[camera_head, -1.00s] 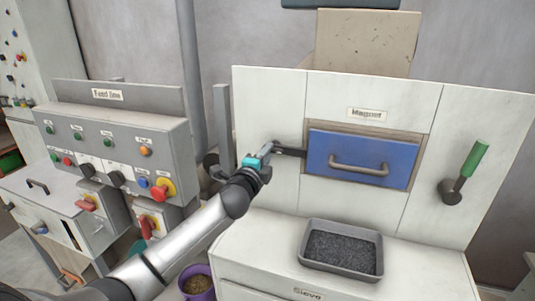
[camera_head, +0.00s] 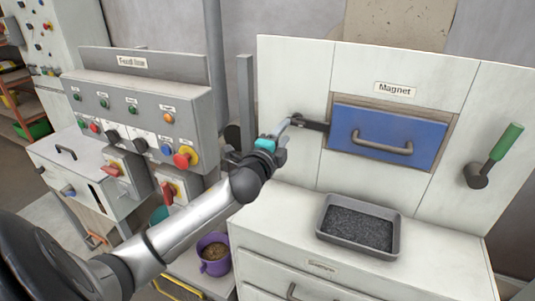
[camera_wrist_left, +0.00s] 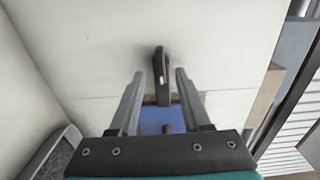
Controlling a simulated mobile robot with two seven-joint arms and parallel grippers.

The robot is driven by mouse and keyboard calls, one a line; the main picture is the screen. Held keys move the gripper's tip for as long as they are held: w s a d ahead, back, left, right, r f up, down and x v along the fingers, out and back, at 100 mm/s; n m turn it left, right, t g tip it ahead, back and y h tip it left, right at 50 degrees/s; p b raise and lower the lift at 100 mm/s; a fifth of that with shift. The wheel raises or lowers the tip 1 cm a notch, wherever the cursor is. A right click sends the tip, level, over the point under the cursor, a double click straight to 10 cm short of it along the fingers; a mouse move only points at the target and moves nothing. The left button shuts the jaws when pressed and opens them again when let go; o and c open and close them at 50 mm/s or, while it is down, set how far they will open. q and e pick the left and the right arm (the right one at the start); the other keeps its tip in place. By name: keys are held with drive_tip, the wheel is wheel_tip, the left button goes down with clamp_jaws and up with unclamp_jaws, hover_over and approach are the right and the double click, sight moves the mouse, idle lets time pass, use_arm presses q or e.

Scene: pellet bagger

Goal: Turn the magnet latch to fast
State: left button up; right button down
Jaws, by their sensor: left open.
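The magnet latch (camera_head: 311,124) is a dark bar at the left edge of the blue magnet drawer (camera_head: 388,137), on the white panel. It lies about level, reaching over the drawer's edge. My left gripper (camera_head: 285,128) is at the latch's left end, open. In the left wrist view the latch (camera_wrist_left: 161,77) lies between the two spread fingers, with a gap on each side; the blue drawer (camera_wrist_left: 163,119) shows behind. I cannot tell whether a finger touches the latch. My right gripper is not in view.
A "Magnet" label (camera_head: 395,90) is above the drawer. A tray of dark pellets (camera_head: 360,224) sits on the ledge below. A green-handled lever (camera_head: 507,141) is at right. The feed line control box (camera_head: 140,125) stands left of my arm, and a purple bucket (camera_head: 214,254) is below.

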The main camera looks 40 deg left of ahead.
use_arm(q)
drive_tip(key=v, duration=1.1)
drive_tip(key=shift+b, duration=0.35)
drive_tip(key=shift+w, duration=0.1)
